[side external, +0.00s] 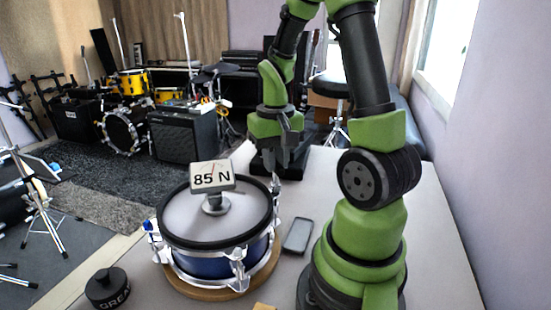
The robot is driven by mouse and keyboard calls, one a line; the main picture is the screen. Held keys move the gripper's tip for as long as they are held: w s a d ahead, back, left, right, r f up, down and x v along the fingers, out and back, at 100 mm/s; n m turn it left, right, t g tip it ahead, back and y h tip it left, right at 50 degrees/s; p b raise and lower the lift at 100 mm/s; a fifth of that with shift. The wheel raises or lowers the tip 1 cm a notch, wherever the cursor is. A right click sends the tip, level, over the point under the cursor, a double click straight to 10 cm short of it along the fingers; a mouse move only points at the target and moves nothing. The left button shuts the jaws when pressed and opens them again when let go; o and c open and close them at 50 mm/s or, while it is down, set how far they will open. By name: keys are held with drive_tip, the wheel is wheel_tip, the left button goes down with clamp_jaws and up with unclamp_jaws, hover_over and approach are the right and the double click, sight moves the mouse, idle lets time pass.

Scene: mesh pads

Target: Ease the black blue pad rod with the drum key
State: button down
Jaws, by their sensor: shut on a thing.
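A blue drum (210,268) with a black hoop, a pale mesh head and chrome rods stands on a round wooden base (270,268). A gauge (212,178) reading 85 N rests on the head. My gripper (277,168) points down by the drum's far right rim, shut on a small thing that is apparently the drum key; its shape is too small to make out. A chrome rod (275,190) shows at the rim just below the fingers; whether the key touches it I cannot tell.
A black lettered pot (107,288) stands left of the drum. A dark flat device (298,235) lies right of it, and a tan piece (264,306) shows at the bottom edge. The pale table (435,235) is clear at the right.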

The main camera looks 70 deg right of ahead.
drive_tip(key=n, duration=1.1)
drive_tip(key=shift+n, duration=0.4)
drive_tip(key=n, duration=0.4)
drive_tip(key=shift+d, duration=0.1)
drive_tip(key=shift+m, duration=0.8)
drive_tip(key=shift+r, duration=1.55)
